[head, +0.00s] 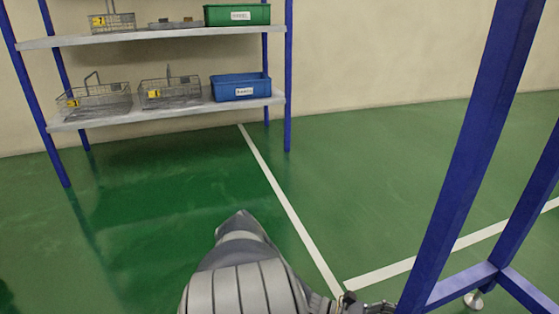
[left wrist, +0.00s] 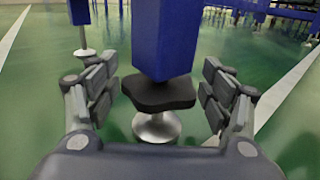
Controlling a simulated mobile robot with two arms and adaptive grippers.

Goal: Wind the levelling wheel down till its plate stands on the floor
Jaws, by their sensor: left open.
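The black levelling wheel (left wrist: 150,95) shows in the left wrist view, under the lower end of a blue post (left wrist: 163,40). Below it is a silver round plate (left wrist: 157,128) on a short stem, close to the green floor; I cannot tell whether it touches. My left gripper (left wrist: 160,97) is open, with one finger pad on each side of the wheel and a gap on both sides. In the head view the left gripper (head: 368,306) is low beside the blue post (head: 455,165), partly cut off, and the wheel is hidden. My right gripper is not in view.
Another silver foot (head: 474,300) stands under the blue frame at right, and one shows in the left wrist view (left wrist: 86,55). A shelf rack (head: 200,112) with wire baskets, a green bin (head: 237,14) and a blue bin (head: 240,86) stands by the wall. The floor between is clear.

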